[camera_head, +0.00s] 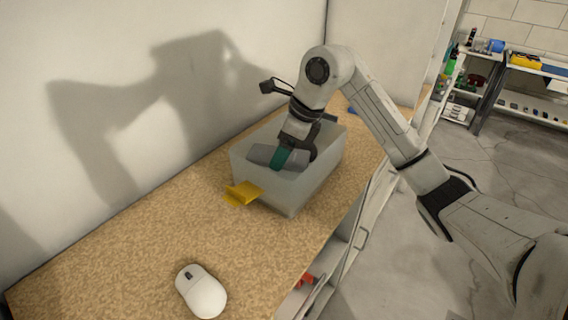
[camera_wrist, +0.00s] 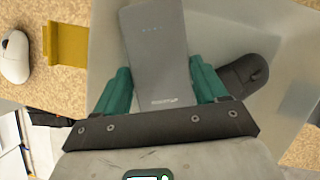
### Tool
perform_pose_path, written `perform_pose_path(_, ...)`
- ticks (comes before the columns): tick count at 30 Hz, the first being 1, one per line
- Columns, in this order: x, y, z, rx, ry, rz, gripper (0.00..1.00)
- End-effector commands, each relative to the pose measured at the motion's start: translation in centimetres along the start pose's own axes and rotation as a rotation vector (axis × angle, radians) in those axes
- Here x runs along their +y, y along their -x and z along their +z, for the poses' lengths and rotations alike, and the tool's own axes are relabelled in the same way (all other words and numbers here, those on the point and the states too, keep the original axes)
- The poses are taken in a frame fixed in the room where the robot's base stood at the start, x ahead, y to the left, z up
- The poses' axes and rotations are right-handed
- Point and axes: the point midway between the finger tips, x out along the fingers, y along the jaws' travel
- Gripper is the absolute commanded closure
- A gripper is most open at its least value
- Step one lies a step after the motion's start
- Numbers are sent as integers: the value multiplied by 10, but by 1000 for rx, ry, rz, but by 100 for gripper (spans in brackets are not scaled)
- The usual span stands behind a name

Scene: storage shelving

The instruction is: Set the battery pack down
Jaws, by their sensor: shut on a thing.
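The battery pack (camera_wrist: 157,55) is a flat dark grey slab with small lights and a white logo. In the wrist view it lies between the two teal fingers of my gripper (camera_wrist: 159,85), which is shut on it. In the head view my gripper (camera_head: 284,158) points down inside a translucent grey bin (camera_head: 309,186) on the shelf board. The pack (camera_head: 262,154) shows as a grey shape beside the teal finger, within the bin's walls. I cannot tell whether it touches the bin's floor.
A yellow holder (camera_head: 243,192) sits at the bin's near left side. A white computer mouse (camera_head: 202,292) lies on the cork-like board (camera_head: 130,240) at the front. A dark rounded object (camera_wrist: 245,75) is in the bin, right of my fingers.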

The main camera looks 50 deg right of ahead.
Motion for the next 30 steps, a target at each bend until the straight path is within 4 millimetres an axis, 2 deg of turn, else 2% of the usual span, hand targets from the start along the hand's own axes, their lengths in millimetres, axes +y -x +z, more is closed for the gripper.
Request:
perform_pose_path(5, 0, -11, -5, -1, 0, 0, 67)
perform_pose_path(12, 0, -38, -16, -1, -1, 0, 67)
perform_pose_path(24, -1, -44, -18, -1, 1, -3, 67)
perform_pose_path(25, -1, -44, -18, 0, 1, -2, 27)
perform_pose_path(30, 0, -43, -18, 0, 1, -1, 11)
